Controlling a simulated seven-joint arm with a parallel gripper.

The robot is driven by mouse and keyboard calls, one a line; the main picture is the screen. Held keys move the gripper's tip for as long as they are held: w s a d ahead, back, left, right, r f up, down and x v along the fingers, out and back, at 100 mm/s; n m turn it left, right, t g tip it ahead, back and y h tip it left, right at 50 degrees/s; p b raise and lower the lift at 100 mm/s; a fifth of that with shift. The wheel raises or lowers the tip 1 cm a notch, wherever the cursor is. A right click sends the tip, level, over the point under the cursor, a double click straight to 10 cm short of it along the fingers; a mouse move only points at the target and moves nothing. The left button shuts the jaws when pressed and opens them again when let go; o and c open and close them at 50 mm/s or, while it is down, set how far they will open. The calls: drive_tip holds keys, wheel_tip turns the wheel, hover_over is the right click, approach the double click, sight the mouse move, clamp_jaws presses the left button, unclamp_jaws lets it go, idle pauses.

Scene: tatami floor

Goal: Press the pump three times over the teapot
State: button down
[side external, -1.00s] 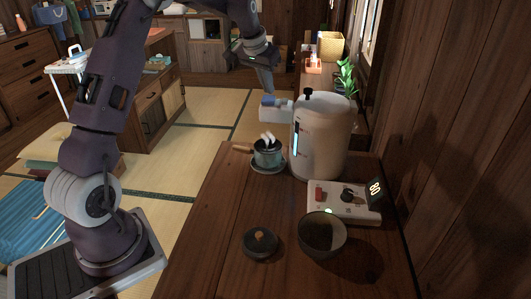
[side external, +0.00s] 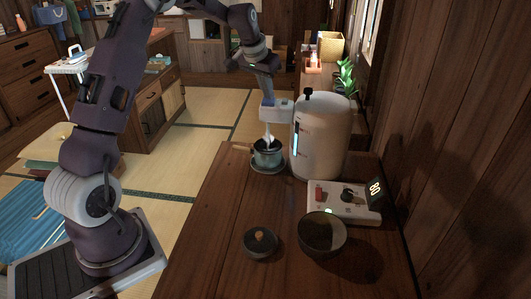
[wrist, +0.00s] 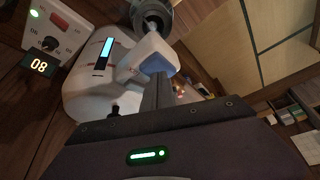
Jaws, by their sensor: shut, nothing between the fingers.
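The white dispenser (side external: 322,138) stands upright on the wooden counter, with a lit blue strip on its front and a black knob on top. A whitish stream or steam shows between spout and teapot. My gripper (side external: 267,94) is shut and empty, its tips at the top of the pump head, seemingly touching it. In the wrist view the shut fingers (wrist: 158,92) reach the blue pump top (wrist: 158,62). The teapot (wrist: 152,14) is partly hidden there.
A control box (side external: 340,198) with a display reading 80 stands in front of the dispenser. A plant (side external: 346,76) stands behind the dispenser. The counter's left front is bare.

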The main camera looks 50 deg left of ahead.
drive_tip(key=shift+f, duration=0.35)
drive_tip(key=shift+r, duration=1.25)
drive_tip(key=shift+f, duration=0.1)
drive_tip(key=shift+f, duration=1.15)
drive_tip(key=shift+r, duration=1.2)
